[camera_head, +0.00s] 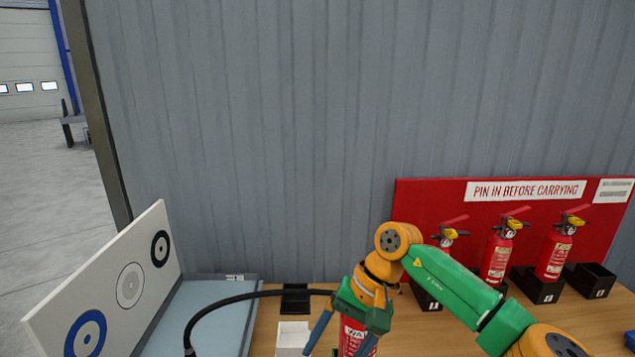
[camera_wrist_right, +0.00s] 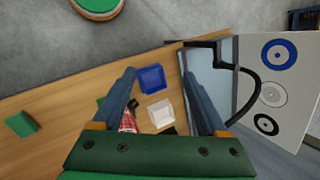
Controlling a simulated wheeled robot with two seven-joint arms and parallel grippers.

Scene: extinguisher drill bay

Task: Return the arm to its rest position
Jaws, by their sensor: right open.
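My right arm comes in from the lower right in the head view, and its green and orange right gripper (camera_head: 341,347) points down over the table. It is open, its two blue-grey fingers spread apart. In the right wrist view, the gripper (camera_wrist_right: 158,78) has its fingers apart with nothing held between them. A red extinguisher with a white label (camera_head: 353,333) stands behind the gripper, partly hidden by it. It also shows in the right wrist view (camera_wrist_right: 127,120), beside the left-hand finger; I cannot tell whether they touch. My left gripper is not in view.
A white tray (camera_head: 290,335) and a blue tray (camera_wrist_right: 151,78) lie near the gripper. A black hose (camera_head: 235,299) arcs over a blue-grey mat (camera_head: 215,312) beside a ringed white board (camera_head: 118,290). Red extinguishers (camera_head: 497,257) stand in black holders at right, before a red sign panel (camera_head: 430,205).

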